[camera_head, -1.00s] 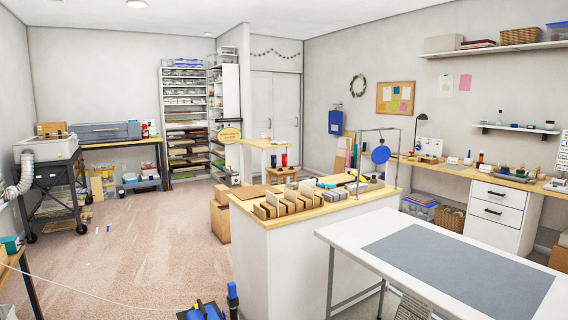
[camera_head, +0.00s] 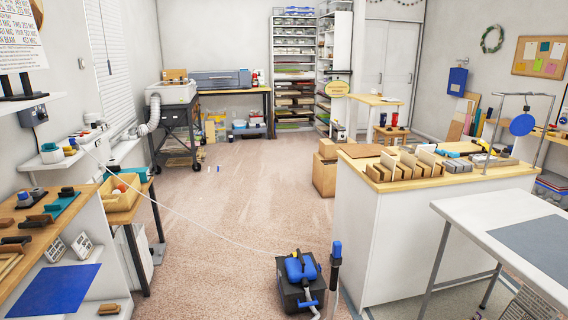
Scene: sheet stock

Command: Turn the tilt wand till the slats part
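A white window blind (camera_head: 106,50) hangs on the left wall, seen at a steep angle. Its slats look close together, but the angle makes it hard to tell whether there are gaps. A thin dark upright line (camera_head: 109,68) shows in front of the blind and may be the tilt wand; it is too small to be sure. Neither of my grippers is in view.
The middle floor (camera_head: 230,200) is open.

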